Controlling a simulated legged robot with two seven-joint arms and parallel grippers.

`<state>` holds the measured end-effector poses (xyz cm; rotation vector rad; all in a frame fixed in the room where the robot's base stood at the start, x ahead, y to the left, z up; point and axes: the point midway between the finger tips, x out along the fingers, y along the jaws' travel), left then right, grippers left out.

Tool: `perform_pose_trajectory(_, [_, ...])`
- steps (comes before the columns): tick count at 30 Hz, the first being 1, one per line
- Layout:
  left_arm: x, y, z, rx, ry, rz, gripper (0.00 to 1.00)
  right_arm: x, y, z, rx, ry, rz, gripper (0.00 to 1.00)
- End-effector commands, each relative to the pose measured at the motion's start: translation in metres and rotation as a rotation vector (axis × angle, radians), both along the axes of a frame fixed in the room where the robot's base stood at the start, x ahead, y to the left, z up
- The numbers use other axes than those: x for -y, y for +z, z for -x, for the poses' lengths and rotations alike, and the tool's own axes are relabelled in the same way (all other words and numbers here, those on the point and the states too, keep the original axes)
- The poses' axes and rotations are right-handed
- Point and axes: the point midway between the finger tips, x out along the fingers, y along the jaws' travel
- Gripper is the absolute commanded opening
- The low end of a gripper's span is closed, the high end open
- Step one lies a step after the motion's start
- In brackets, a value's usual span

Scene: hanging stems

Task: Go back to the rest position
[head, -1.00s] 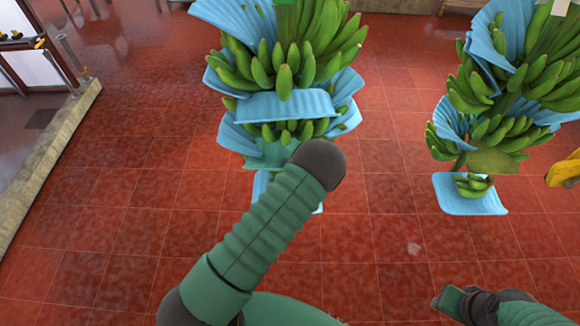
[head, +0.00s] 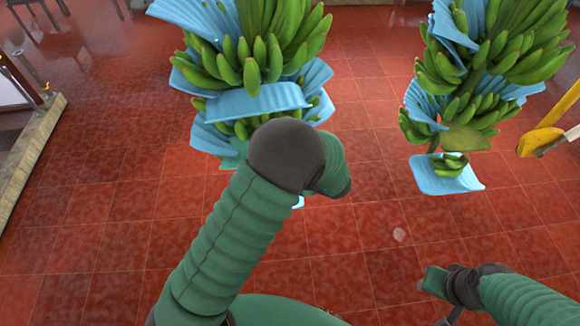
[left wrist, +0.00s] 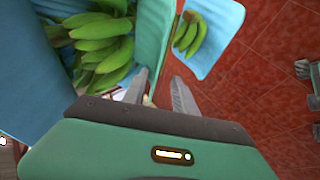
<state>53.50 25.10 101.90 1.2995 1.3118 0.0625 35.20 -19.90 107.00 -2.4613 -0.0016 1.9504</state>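My left arm (head: 235,220) rises from the lower left in the head view. Its elbow hides part of the left banana stem, and its gripper is hidden there. In the left wrist view my left gripper (left wrist: 161,78) has its two grey fingers apart, with nothing clearly held between them. Green bananas (left wrist: 105,45) and blue sheets (left wrist: 208,32) are close beyond the fingers. My right arm (head: 530,303) comes in at the lower right of the head view, low over the floor. Its gripper end is small and partly cut off, so its finger state is unclear.
Two hanging stems of green bananas with blue sheets are ahead: the left stem (head: 250,60) and the right stem (head: 478,108). A yellow object (head: 540,142) is at the right edge. A low concrete kerb (head: 32,145) is at left. Red tiled floor between is clear.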

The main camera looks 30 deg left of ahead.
Motion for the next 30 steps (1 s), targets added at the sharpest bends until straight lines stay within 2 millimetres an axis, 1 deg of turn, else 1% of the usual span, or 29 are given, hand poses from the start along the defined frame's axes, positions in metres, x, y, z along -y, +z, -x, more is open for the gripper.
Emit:
perform_pose_trajectory(5, [0.003,0.003,0.001,-0.002,-0.004,0.0,0.33,0.0,0.0,0.0,0.0,0.0,0.0,0.34])
perform_pose_trajectory(8, [0.006,0.01,-0.009,-0.007,-0.102,0.007,0.33,0.0,-0.002,0.0,0.0,0.0,0.0,0.34])
perform_pose_trajectory(11, [0.022,0.027,-0.028,-0.045,-0.396,0.011,0.33,0.0,-0.006,0.0,0.0,0.0,0.0,0.34])
perform_pose_trajectory(12, [0.033,0.034,-0.031,-0.08,-0.563,0.003,0.33,0.0,-0.008,0.0,0.0,0.0,0.0,0.34])
perform_pose_trajectory(14, [0.054,0.044,-0.023,-0.155,-0.838,-0.023,0.33,0.0,-0.011,0.0,0.0,0.0,0.0,0.34])
perform_pose_trajectory(15, [0.066,0.047,-0.009,-0.221,-1.022,-0.051,0.33,0.0,-0.012,0.0,0.0,0.0,0.0,0.34])
perform_pose_trajectory(17, [0.08,0.048,0.022,-0.337,-1.287,-0.102,0.33,0.0,-0.015,0.0,0.0,0.0,0.0,0.34])
perform_pose_trajectory(18, [0.085,0.046,0.049,-0.427,-1.45,-0.14,0.33,0.0,-0.017,0.0,0.0,0.0,0.0,0.34])
perform_pose_trajectory(20, [0.084,0.041,0.09,-0.567,-1.663,-0.195,0.33,0.0,-0.018,0.0,0.0,0.0,0.0,0.34])
perform_pose_trajectory(21, [0.079,0.038,0.116,-0.658,-1.777,-0.226,0.33,0.0,-0.019,0.0,0.0,0.0,0.0,0.34])
perform_pose_trajectory(24, [0.065,0.033,0.162,-0.834,-1.964,-0.279,0.33,0.0,-0.021,0.0,0.0,0.0,0.0,0.34])
perform_pose_trajectory(27, [0.056,0.031,0.181,-0.918,-2.04,-0.301,0.33,0.0,-0.021,0.0,0.0,0.0,0.0,0.34])
perform_pose_trajectory(30, [0.054,0.031,0.184,-0.934,-2.054,-0.304,0.33,0.0,-0.02,0.0,0.0,0.0,0.0,0.34])
